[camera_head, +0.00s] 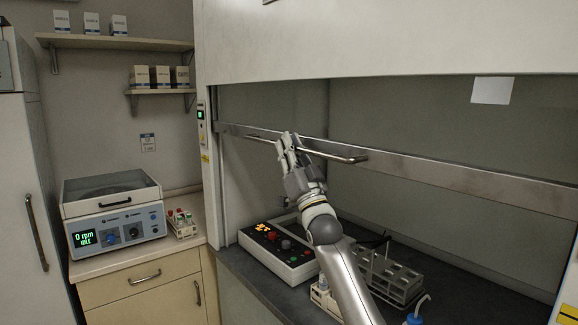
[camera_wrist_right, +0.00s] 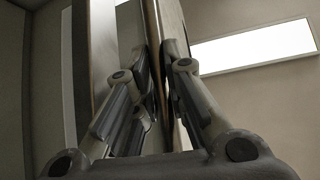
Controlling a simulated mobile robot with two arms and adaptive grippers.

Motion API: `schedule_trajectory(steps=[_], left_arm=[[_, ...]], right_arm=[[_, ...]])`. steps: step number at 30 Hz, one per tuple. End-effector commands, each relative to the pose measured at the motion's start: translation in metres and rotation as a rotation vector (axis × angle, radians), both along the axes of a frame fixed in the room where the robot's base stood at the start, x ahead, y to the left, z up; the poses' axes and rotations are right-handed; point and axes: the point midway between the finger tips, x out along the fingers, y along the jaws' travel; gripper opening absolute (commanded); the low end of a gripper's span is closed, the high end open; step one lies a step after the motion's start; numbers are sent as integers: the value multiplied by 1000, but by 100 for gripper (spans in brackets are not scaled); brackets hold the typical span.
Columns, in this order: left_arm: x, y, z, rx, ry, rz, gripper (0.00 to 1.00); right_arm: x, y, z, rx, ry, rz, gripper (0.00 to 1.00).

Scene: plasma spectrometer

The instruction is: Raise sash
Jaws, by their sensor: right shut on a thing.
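The fume hood sash shows as a glass pane with a metal bottom rail (camera_head: 440,174) across the hood opening in the head view. A bar handle (camera_head: 335,156) stands out from the rail near its left part. My right gripper (camera_head: 288,142) is at the handle, left of its middle, and is shut on it. In the right wrist view the fingers (camera_wrist_right: 158,95) close around the bar, which runs up the picture between them. The rail is well above the hood's work surface, with open space below. My left gripper is not in view.
Left of the hood, a centrifuge (camera_head: 115,218) and a small vial rack (camera_head: 180,224) sit on a counter.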

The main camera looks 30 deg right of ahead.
Motion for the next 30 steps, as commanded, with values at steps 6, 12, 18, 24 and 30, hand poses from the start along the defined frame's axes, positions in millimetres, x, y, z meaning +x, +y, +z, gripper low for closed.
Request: schedule_trajectory(steps=[6,12,18,24,30], left_arm=[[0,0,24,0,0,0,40],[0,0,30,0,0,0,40],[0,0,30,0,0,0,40],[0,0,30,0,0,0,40],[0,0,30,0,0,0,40]], right_arm=[[-2,-1,49,-1,-8,0,0],[-1,0,62,0,-6,0,0],[-1,0,64,0,-5,0,0],[-1,0,63,0,-4,0,0],[-1,0,63,0,-3,-1,34]])
